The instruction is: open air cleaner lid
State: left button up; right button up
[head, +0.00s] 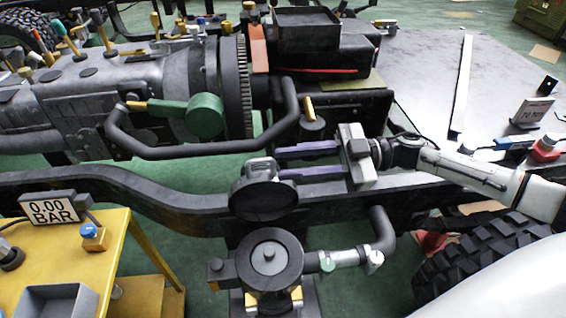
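The air cleaner (252,273) is a round dark canister with a central knob, low in the middle of the head view. Its dark round lid (262,203) stands raised and tilted just behind the canister, its disc face showing. A grey grip piece (260,169) sits at the lid's upper edge. My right gripper (279,164) reaches in from the right with two purple fingers spread apart. Its fingertips are at the right side of the grey piece; whether they touch it is hard to tell. A gap shows between the fingers. My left gripper is not in view.
A dark frame rail (160,203) runs behind the air cleaner, with an engine and gearbox (100,95) beyond. A pipe (350,256) leaves the canister to the right. A yellow cart (108,255) with a 0.00 BAR display (52,210) stands left. A tyre (480,250) is at right.

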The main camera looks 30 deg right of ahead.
jog(key=shift+d, duration=0.1)
jog(key=v, duration=1.1)
jog(key=shift+d+b, duration=0.3)
jog(key=shift+b, duration=0.1)
dwell(0.5)
jog(key=shift+s, duration=0.15)
dwell(0.7)
